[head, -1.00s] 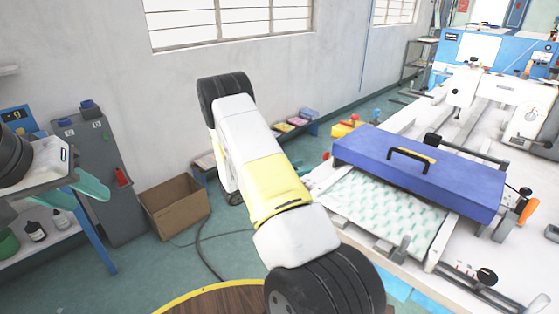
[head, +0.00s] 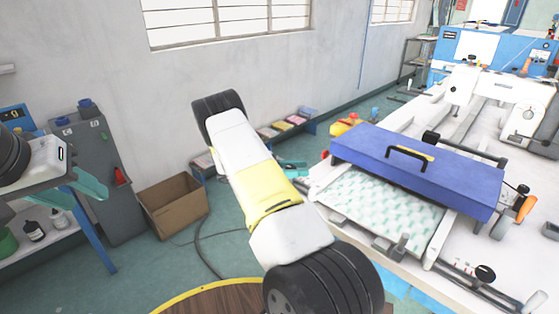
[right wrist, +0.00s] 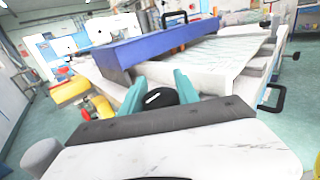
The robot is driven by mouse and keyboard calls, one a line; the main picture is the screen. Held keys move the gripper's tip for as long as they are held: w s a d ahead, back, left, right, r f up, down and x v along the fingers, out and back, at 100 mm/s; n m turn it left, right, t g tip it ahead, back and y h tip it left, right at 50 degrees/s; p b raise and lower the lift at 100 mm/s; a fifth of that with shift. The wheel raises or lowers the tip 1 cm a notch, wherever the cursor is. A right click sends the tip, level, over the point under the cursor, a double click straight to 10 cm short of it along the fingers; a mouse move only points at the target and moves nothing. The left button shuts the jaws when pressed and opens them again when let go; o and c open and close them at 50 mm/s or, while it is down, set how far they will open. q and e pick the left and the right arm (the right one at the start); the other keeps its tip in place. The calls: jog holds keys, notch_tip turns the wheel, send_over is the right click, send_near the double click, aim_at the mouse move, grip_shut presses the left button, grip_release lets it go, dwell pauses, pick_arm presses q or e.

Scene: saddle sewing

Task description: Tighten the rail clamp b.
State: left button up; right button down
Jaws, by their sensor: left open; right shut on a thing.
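My right gripper (right wrist: 158,90) has its two teal fingers on either side of a black round knob (right wrist: 161,98) at the near edge of the machine frame. It is shut on this knob. No label shows, so I cannot tell from the picture that it is rail clamp b. In the head view only a bit of the right gripper's teal fingers (head: 292,164) shows past my arm, by the left corner of the frame. My left gripper (head: 90,184) is open and empty at the left, in front of the grey cabinet, away from the machine.
A blue cover (head: 415,168) with a black handle lies across the frame over a green-patterned white sheet (head: 385,208). Another black knob (head: 485,273) sits on the front rail. A yellow and red part (head: 345,125) is beyond the left corner. A cardboard box (head: 174,203) stands on the floor.

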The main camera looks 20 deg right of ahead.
jog(key=c, duration=0.9)
grip_release()
jog(key=shift+a, duration=0.1)
jog(key=v, duration=0.7)
jog(key=shift+w+a, duration=0.15)
jog(key=shift+a, duration=0.25)
